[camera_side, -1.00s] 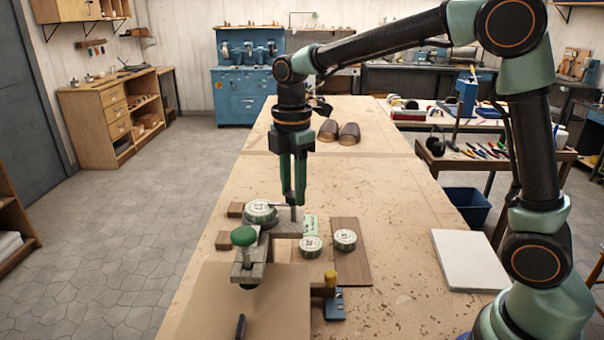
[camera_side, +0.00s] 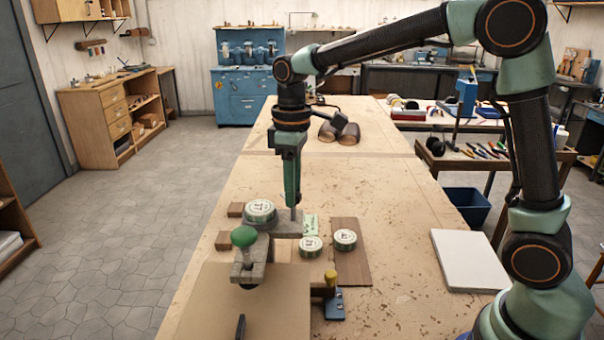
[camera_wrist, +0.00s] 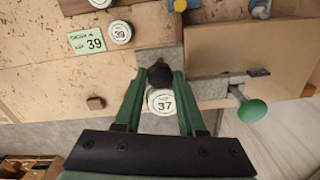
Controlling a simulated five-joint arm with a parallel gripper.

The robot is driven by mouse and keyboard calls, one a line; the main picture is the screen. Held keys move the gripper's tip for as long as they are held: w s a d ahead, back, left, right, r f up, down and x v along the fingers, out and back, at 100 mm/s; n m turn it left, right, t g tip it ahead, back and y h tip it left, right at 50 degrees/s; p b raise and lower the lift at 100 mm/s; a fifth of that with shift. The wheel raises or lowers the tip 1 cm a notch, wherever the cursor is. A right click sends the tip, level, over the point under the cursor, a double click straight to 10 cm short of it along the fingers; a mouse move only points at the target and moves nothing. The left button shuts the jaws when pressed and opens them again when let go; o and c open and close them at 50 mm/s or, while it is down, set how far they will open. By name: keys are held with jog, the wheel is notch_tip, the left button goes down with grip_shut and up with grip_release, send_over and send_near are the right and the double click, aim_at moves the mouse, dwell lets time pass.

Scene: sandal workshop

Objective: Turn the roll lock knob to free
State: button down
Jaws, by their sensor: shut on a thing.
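My gripper (camera_side: 291,204) points straight down over the grey metal bracket (camera_side: 287,230) on the workbench. In the wrist view my gripper (camera_wrist: 160,75) has its two green fingers closed in on a small dark knob (camera_wrist: 160,72), which appears to be the roll lock knob. In the side view the fingers mostly hide this knob. Its pointer or markings cannot be made out. A round white disc marked 37 (camera_wrist: 162,103) lies between the fingers in the wrist view, below the knob. It sits on the bracket's left in the side view (camera_side: 260,210).
A green ball handle (camera_side: 243,237) stands on the clamp, close in front of the bracket; it also shows in the wrist view (camera_wrist: 252,111). Two more discs (camera_side: 311,246) (camera_side: 345,239) and a green card (camera_side: 311,226) lie to the right.

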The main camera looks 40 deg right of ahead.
jog(key=m, duration=0.6)
jog(key=shift+m, duration=0.3)
dwell(0.4)
jog(key=c, duration=0.5)
grip_release()
jog(key=shift+r, duration=0.1)
notch_tip(320, 180, up, 12)
jog(key=shift+s, duration=0.1)
